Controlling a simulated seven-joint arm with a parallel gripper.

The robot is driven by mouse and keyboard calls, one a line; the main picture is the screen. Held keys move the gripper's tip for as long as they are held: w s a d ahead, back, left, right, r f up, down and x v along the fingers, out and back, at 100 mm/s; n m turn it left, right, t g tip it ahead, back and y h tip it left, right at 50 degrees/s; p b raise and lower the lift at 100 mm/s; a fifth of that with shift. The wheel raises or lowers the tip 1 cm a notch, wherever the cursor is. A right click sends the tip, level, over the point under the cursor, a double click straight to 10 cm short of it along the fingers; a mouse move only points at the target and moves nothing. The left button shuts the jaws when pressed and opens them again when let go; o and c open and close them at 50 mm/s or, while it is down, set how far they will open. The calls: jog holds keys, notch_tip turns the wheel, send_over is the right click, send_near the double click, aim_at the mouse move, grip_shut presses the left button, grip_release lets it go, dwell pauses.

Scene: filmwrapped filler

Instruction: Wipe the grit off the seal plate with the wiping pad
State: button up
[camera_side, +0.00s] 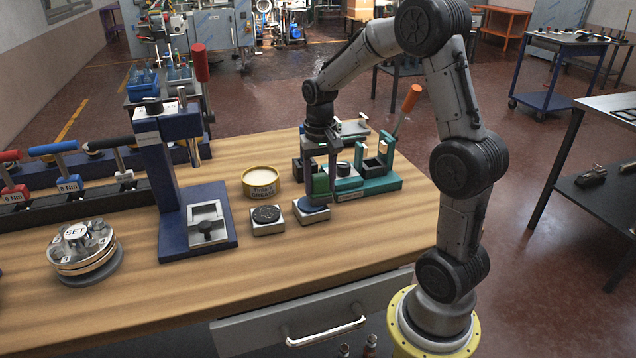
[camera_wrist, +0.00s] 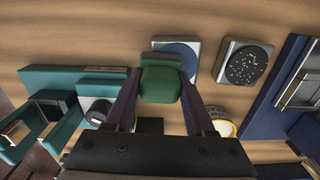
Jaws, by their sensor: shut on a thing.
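The wiping pad, a green block (camera_wrist: 160,85), is held between my gripper's two fingers (camera_wrist: 155,100). In the side view my gripper (camera_side: 320,187) points down with the green pad (camera_side: 321,185) in it. They are over a square block with a blue round top (camera_side: 309,214), which also shows in the wrist view (camera_wrist: 188,47). I cannot tell whether the pad touches it. The seal plate, a square metal block with a dark round face (camera_side: 267,215), is just left of that block. In the wrist view the plate's dark face (camera_wrist: 246,66) carries pale grit specks.
A round yellow tin (camera_side: 260,182) stands behind the seal plate. A blue press stand (camera_side: 208,218) is to its left, with a round flanged part marked SET (camera_side: 84,247) farther left. A teal fixture (camera_side: 378,184) is close right of my gripper. The front tabletop is clear.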

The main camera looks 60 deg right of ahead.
jog(key=shift+w+a, duration=1.85)
jog(key=shift+a, duration=0.25)
jog(key=shift+w+r, duration=0.1)
jog(key=shift+r, duration=0.05)
notch_tip(320, 180, up, 8)
